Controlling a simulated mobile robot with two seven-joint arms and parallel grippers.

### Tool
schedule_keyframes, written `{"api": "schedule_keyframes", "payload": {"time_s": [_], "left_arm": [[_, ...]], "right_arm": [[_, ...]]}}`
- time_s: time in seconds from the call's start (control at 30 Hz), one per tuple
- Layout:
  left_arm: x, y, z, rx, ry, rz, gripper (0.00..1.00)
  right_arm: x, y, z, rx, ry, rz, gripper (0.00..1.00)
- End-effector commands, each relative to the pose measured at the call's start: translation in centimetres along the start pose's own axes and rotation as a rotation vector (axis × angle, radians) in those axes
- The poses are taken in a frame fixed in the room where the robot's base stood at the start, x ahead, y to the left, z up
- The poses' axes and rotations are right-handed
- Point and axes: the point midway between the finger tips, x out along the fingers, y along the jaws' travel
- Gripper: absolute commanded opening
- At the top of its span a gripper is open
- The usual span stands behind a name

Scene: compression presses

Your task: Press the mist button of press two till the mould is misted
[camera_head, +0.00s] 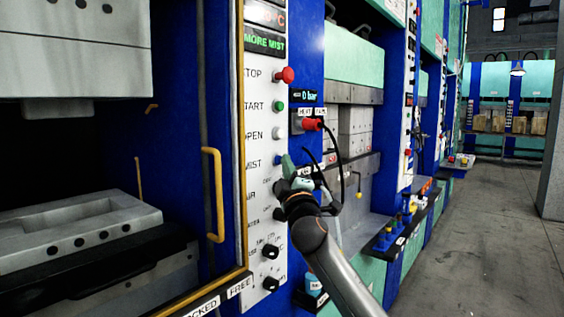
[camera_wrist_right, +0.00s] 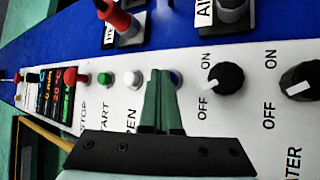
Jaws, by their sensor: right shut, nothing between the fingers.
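The white control panel (camera_head: 262,95) stands upright beside an open press. Its green-lit display (camera_head: 264,42) reads "MORE MIST". The blue mist button (camera_head: 279,160) sits beside the word MIST, below the white OPEN button. My right gripper (camera_head: 288,166) is shut and empty, with its green fingertips at the mist button. In the right wrist view the fingertips (camera_wrist_right: 162,76) partly cover the blue button (camera_wrist_right: 176,79); I cannot tell whether they touch or press it. The grey lower mould block (camera_head: 75,228) lies in the press at the left. My left gripper is out of view.
The red STOP (camera_head: 285,75), green START (camera_head: 279,106) and white OPEN (camera_head: 278,133) buttons are above; black knobs (camera_head: 271,252) are below. A yellow handle (camera_head: 213,195) sticks out left of the panel. A black cable (camera_head: 338,155) hangs to the right. The aisle floor (camera_head: 470,235) is clear.

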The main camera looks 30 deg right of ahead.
Motion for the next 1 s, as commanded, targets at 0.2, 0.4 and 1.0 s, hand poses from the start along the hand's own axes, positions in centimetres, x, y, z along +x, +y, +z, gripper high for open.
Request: {"api": "schedule_keyframes", "payload": {"time_s": [0.2,0.4,1.0], "left_arm": [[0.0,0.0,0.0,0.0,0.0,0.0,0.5],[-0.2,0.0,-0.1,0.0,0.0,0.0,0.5],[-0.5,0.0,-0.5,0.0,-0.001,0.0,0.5]], "right_arm": [[0.0,0.0,-0.1,0.0,0.001,0.0,0.0],[-0.3,0.3,0.2,0.0,0.0,0.0,0.0],[-1.4,1.0,1.0,0.0,0.0,0.0,0.0]]}}
